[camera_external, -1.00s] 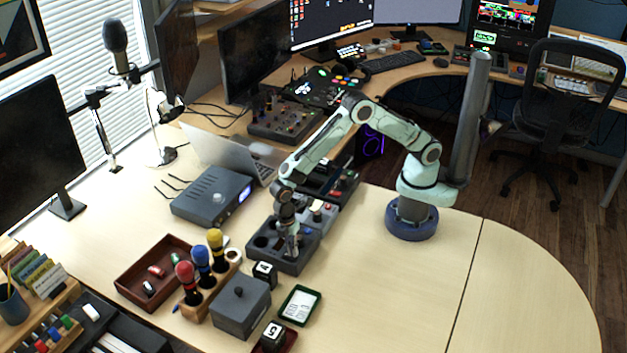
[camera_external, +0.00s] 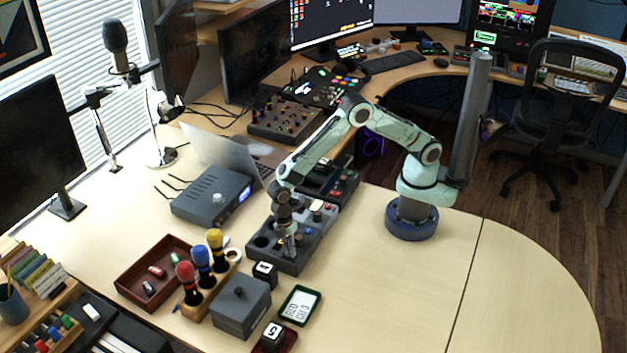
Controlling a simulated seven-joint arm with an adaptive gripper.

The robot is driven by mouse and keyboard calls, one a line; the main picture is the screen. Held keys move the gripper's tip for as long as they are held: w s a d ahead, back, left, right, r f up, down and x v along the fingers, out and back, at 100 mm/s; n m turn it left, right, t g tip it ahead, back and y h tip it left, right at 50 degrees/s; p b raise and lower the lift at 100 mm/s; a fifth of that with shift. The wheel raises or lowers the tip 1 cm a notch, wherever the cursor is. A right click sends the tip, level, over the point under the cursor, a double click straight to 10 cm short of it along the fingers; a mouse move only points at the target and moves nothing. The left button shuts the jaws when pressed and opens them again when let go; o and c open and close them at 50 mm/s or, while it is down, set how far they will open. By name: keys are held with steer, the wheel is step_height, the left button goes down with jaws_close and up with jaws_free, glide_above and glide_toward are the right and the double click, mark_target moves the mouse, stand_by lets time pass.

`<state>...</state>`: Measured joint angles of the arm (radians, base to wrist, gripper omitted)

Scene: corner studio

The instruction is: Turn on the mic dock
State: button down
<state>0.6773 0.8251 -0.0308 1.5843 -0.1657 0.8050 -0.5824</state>
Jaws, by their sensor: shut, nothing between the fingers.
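A dark grey dock (camera_external: 262,244) with round wells lies on the light wooden table in the middle of the view; it looks like the mic dock. My gripper (camera_external: 291,250) points down over its right half, shut and empty. The fingertips cover part of the dock's top, and I cannot tell whether they touch it. A small blue spot shows beside the fingers. Whether any switch or light on the dock is on is too small to tell. Red, blue and yellow topped microphones (camera_external: 202,262) stand in a wooden rack (camera_external: 205,306) at front left.
A grey box with a knob (camera_external: 240,305), a dark red tray (camera_external: 134,290), a black number cube (camera_external: 264,272) and a green-framed card (camera_external: 300,305) lie nearby. A grey router-like box (camera_external: 212,194) and laptop (camera_external: 225,150) stand behind. The table at right (camera_external: 400,290) is clear.

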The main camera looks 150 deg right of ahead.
steer(key=shift+d+r, duration=0.1)
steer(key=shift+d, duration=0.15)
steer(key=shift+r, duration=0.6)
step_height(320, 180, up, 13)
steer(key=a, duration=0.1)
steer(key=shift+a, duration=0.35)
steer(key=shift+f, duration=0.1)
